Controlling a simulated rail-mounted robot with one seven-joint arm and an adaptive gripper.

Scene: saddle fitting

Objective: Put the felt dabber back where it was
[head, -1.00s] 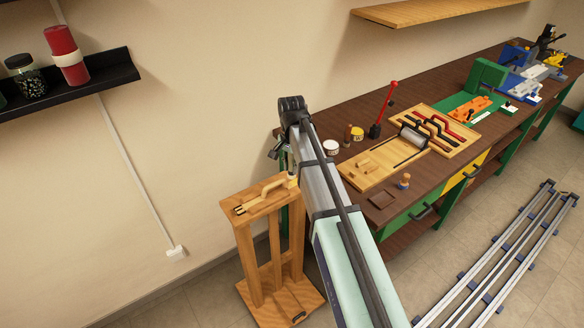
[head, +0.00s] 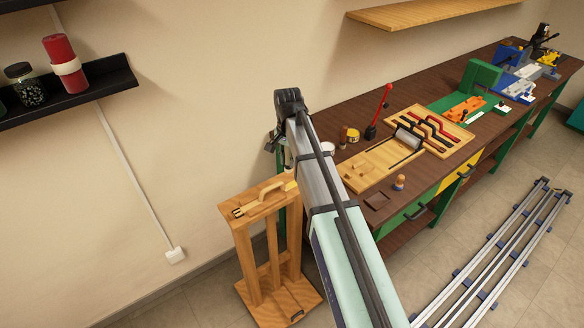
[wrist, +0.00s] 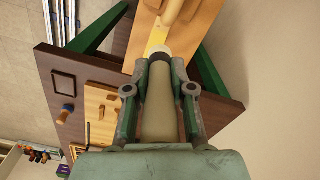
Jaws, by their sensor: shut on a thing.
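My gripper (wrist: 160,92) is shut on the felt dabber (wrist: 160,112), a pale beige cylinder with a dark band and a whitish tip. The dabber lies between the two fingers, its tip pointing at the wooden stand (wrist: 200,35). The tip overlaps a yellow patch (wrist: 157,40) in the wrist view; I cannot tell whether they touch. In the head view the stand (head: 258,203) is at centre left, with a curved wooden piece (head: 265,192) on top and the yellow patch (head: 291,185) at its right end.
The dark workbench (head: 345,215) runs to the right. It carries a dark square pad (head: 376,201), a small wooden-handled item (head: 399,183), a wooden board (head: 375,170), a white jar (head: 328,148) and a yellow-topped jar (head: 352,136). Metal rails (head: 490,255) lie on the floor at right.

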